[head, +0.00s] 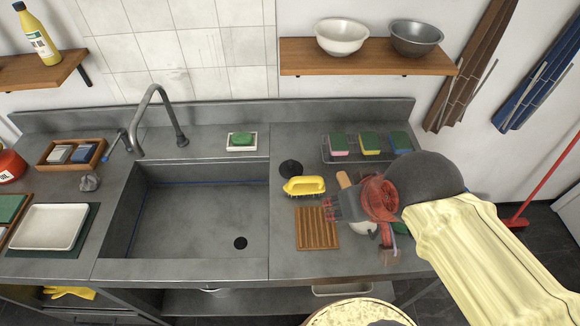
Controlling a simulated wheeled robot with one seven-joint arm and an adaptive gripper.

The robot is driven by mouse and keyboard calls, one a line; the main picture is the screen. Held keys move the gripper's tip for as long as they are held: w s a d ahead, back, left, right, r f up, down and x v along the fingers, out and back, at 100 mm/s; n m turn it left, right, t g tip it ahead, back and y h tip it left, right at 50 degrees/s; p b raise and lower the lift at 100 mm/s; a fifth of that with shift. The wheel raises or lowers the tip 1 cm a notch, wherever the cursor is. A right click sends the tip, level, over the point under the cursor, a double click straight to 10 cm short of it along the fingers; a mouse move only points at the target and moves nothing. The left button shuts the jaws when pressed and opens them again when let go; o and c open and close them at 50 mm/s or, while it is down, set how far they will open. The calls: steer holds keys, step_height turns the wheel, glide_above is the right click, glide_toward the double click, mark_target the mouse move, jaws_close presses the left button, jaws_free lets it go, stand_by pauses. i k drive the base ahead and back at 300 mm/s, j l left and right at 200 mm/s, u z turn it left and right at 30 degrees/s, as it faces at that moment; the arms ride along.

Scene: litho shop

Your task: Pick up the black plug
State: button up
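The black plug (291,168) looks like a dark round disc lying on the steel counter, right of the sink and behind the yellow brush. My gripper (331,209) reaches in from the right, above the counter near the slatted wooden rack. It is in front of and to the right of the plug, apart from it. Its red finger parts are small and overlap the things behind, so I cannot tell whether they are open or shut. Nothing is clearly held.
A yellow-handled brush (304,186) lies just in front of the plug. The wooden rack (317,229) is nearer the front. Several sponges (370,144) stand on a wire rack behind. The sink (200,212) has a dark drain and is otherwise empty. A soap dish (241,148) sits behind it.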

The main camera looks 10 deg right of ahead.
mark_target(290, 169)
steer(key=z, duration=1.15)
steer(key=k+j+z, duration=0.1)
steer(key=j+z, duration=0.2)
steer(key=k+j+z, duration=0.25)
steer(key=i+j, duration=0.05)
steer(key=j, duration=0.05)
